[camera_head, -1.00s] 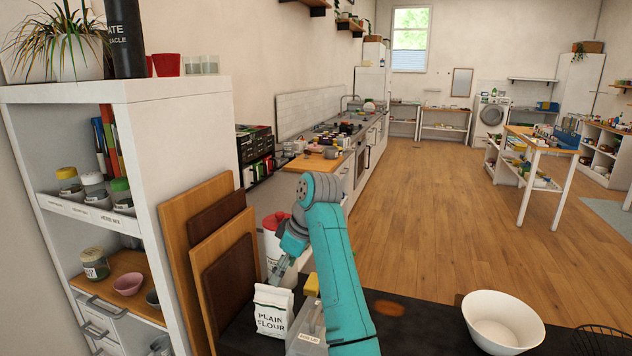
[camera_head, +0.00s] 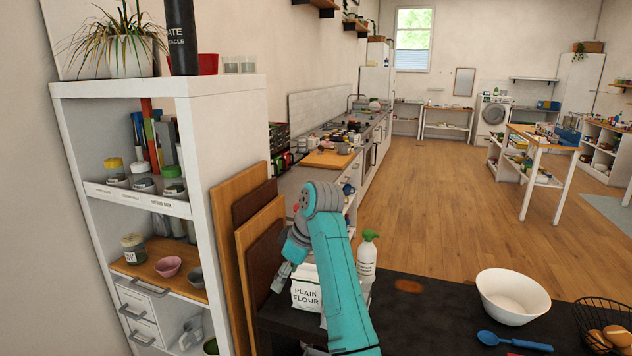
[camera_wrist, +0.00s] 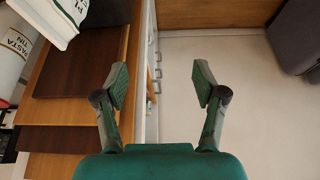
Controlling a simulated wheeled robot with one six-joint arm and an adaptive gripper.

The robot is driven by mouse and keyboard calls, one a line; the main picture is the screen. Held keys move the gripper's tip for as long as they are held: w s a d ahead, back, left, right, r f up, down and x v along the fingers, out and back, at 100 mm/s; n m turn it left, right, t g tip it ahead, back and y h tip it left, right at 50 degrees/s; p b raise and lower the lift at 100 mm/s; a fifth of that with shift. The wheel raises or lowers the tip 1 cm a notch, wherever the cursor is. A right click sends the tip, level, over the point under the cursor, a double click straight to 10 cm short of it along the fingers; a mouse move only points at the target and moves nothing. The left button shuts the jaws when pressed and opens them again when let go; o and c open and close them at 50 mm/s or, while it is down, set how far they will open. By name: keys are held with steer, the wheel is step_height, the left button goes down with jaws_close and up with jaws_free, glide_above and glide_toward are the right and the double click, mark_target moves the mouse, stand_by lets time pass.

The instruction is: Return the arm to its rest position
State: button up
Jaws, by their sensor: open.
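My gripper (camera_wrist: 160,85) is open and empty in the wrist view, its two fingers well apart. Behind the fingers are wooden boards, a white shelf side and pale surface. In the head view my teal arm rises from the bottom centre and bends down to the left, and my gripper (camera_head: 281,278) is partly seen beside the bag of plain flour (camera_head: 305,290). Whether it touches the bag is unclear there.
A white shelf unit (camera_head: 228,130) with jars and bowls stands at left, and wooden cutting boards (camera_head: 262,232) lean against it. A spray bottle (camera_head: 367,262), a white bowl (camera_head: 512,297), a blue spoon (camera_head: 514,341) and a wire basket (camera_head: 602,318) are on the dark counter (camera_head: 440,310). Floor beyond is open.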

steer(key=s+d+f+m+t, duration=0.1)
steer(key=s+d+f, duration=0.1)
steer(key=f, duration=0.6)
steer(key=s+d+f+m+t, duration=0.1)
steer(key=s+d+f+m, duration=0.1)
steer(key=f, duration=0.6)
steer(key=s+d+f+m+t, duration=0.1)
steer(key=s+d+f, duration=0.1)
steer(key=f, duration=0.6)
steer(key=s+d+f+m+t+h, duration=0.1)
steer(key=s+d+f+m+t, duration=0.1)
steer(key=s+d+f, duration=0.45)
steer(key=s+d+f+m+t, duration=0.1)
steer(key=s+d+f+m, duration=0.15)
steer(key=s+f, duration=0.65)
steer(key=s+d+r+m+t+h, duration=0.15)
steer(key=s+d, duration=0.25)
steer(key=s, duration=0.7)
steer(key=s+d+r+m+t, duration=0.1)
steer(key=s+d+r+t, duration=0.15)
steer(key=s, duration=0.85)
steer(key=s+d+r+m+t+h, duration=0.1)
steer(key=s+d+r+m+t, duration=0.1)
steer(key=s+r, duration=1.6)
steer(key=shift+d+m+t+h, duration=0.4)
steer(key=shift+d+t, duration=0.1)
steer(key=shift+d, duration=0.5)
